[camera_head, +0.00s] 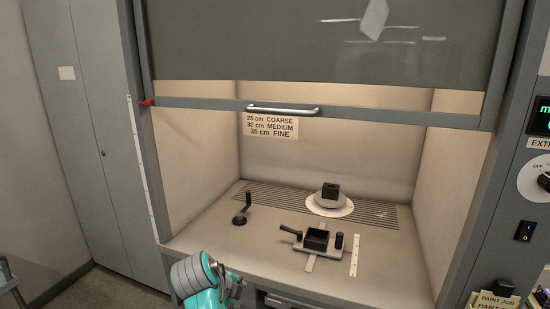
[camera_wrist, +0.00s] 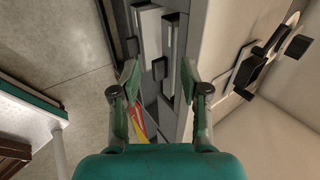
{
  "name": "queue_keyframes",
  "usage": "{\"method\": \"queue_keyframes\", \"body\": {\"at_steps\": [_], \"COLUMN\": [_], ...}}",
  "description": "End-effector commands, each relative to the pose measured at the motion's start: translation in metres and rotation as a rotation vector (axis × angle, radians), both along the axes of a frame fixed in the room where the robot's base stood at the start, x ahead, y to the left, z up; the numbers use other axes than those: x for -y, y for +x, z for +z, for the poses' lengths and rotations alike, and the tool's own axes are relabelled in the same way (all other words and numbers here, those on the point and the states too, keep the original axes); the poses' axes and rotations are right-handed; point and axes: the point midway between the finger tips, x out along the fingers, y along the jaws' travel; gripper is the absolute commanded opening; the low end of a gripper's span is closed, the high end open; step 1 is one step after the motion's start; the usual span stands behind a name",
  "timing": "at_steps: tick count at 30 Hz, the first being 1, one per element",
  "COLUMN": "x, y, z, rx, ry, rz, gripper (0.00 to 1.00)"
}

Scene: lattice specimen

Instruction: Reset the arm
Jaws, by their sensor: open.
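My gripper (camera_wrist: 158,84) is in the wrist view with its two fingers spread apart and nothing between them. It hangs over the front of the grey cabinet, with the floor to the left and the hood's work surface to the right. In the head view my teal and grey arm (camera_head: 200,283) is at the bottom, in front of the hood's front edge. The gripper's fingers are hard to make out there.
The hood's sash (camera_head: 330,112) is partly raised. Inside are a black block (camera_head: 331,191) on a round turntable (camera_head: 330,206), a dark open box (camera_head: 317,240) with a handle, and a crank (camera_head: 241,209). A pale bench (camera_wrist: 25,122) stands left in the wrist view. Open floor (camera_wrist: 60,45) lies beside the cabinet.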

Motion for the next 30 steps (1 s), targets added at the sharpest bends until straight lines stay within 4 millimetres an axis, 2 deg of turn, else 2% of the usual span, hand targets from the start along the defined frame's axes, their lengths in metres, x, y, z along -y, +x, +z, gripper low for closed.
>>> {"method": "queue_keyframes", "body": {"at_steps": [8,14,21,26,30], "x": [0.031,0.069,0.117,0.147,0.171], "y": [-0.010,-0.032,-0.078,-0.116,-0.155], "z": [-0.056,-0.119,-0.184,-0.216,-0.236], "rx": [0.004,0.016,0.050,0.079,0.108], "ry": [-0.059,-0.135,-0.243,-0.317,-0.386], "rz": [0.139,0.314,0.540,0.677,0.786], "gripper": [0.45,0.45,0.45,0.45,0.45]}}
